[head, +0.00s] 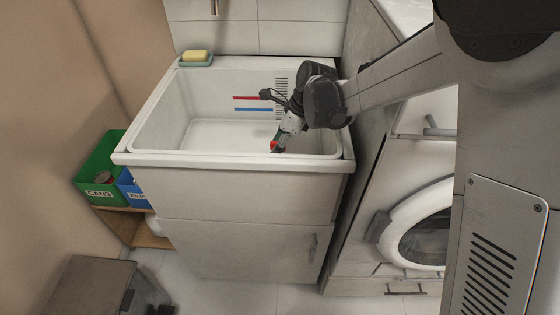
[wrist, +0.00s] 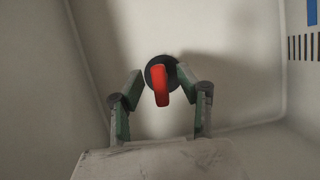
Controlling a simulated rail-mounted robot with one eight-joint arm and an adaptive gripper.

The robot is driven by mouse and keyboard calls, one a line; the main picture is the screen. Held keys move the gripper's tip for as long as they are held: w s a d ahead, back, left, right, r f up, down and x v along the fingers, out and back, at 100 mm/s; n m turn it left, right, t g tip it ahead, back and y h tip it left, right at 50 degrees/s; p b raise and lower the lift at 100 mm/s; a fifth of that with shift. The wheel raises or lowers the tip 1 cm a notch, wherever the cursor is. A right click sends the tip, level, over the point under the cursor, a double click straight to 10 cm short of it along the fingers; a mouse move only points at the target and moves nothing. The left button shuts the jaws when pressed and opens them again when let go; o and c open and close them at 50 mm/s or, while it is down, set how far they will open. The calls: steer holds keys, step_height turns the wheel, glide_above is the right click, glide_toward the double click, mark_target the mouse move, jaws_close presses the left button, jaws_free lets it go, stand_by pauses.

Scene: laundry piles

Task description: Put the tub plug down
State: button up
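The tub plug has a black round disc and a red tab (wrist: 161,86). In the wrist view it is just beyond and between my fingertips. In the head view its red part (head: 274,145) shows low in the white tub (head: 165,128), near the front wall. My gripper (wrist: 159,73) is open, with its green-padded fingers spread either side of the plug. The red tab has clear gaps to both fingers. The right fingertip is close to the disc's edge, and I cannot tell if they touch. In the head view my gripper (head: 280,142) points down into the tub.
Red and blue stripes and dark slots mark the tub's back wall. A yellow soap in a dish (head: 196,57) sits on the back left rim. Green (head: 98,172) and blue (head: 130,188) bins stand left. A washing machine (head: 415,235) stands right. The tub's left side is clear.

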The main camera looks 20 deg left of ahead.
steer(key=shift+b+x, duration=0.3)
steer(key=shift+x, duration=1.15)
jaws_close()
